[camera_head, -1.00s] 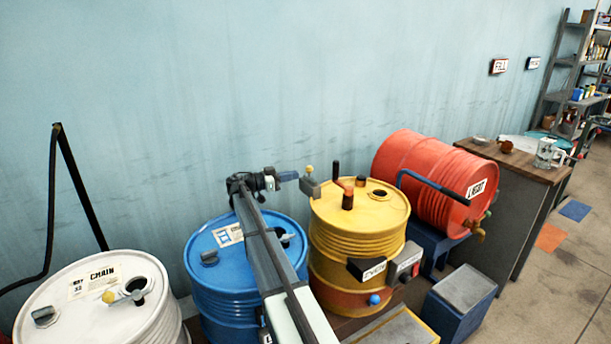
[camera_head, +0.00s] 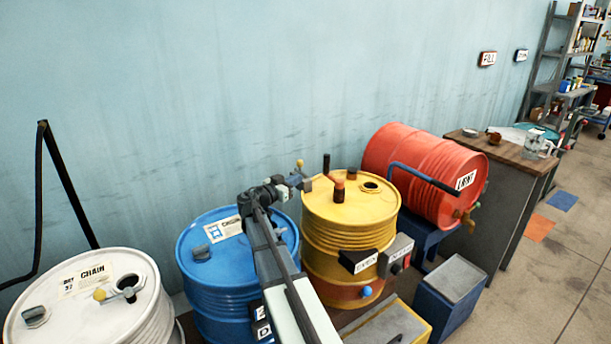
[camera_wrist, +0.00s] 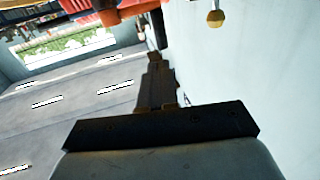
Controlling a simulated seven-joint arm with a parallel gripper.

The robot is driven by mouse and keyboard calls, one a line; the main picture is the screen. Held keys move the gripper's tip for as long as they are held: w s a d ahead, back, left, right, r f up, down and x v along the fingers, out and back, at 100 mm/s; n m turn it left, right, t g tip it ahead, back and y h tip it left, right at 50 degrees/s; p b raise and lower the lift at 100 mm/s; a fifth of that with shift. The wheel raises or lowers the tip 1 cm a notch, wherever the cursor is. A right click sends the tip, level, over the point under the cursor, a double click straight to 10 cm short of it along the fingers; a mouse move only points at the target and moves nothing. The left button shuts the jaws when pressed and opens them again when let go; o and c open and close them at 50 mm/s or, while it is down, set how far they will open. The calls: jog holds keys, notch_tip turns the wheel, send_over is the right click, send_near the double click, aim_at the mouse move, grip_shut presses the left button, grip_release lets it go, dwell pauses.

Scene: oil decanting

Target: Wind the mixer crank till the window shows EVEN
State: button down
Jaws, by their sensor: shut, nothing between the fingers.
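The yellow mixer drum (camera_head: 330,238) stands in the middle of the head view. Its crank (camera_head: 339,191) is on top, with a red-orange post and an upright dark grip (camera_head: 326,163) at the left rim. The black window (camera_head: 357,261) on the drum's front appears to read EVEN. My gripper (camera_head: 296,183) is shut and empty, left of the crank grip and apart from it, over the gap between the blue and yellow drums. In the wrist view, my shut fingers (camera_wrist: 156,85) point towards the top, with no crank between them.
A small grey block with a yellow knob (camera_head: 299,163) is close to my fingertips; the knob also shows in the wrist view (camera_wrist: 215,18). A blue drum (camera_head: 219,278) and white drum (camera_head: 65,318) stand left. A red drum (camera_head: 410,165) lies right, beside a workbench (camera_head: 489,150).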

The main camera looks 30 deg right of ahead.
aim_at(327, 162)
jog(key=x, duration=1.3)
jog(key=shift+d, duration=0.2)
jog(key=shift+x, duration=1.55)
jog(key=shift+w+d+m+g, duration=0.15)
jog(key=shift+w+m+g, duration=0.2)
jog(key=shift+g, duration=0.15)
jog(key=shift+d+m+g, duration=0.25)
jog(key=shift+g, duration=0.15)
jog(key=shift+s+d+g+h, duration=0.2)
jog(key=shift+g+h, duration=0.1)
jog(key=shift+g, duration=0.1)
jog(key=shift+s+d, duration=0.15)
jog(key=shift+d, duration=0.7)
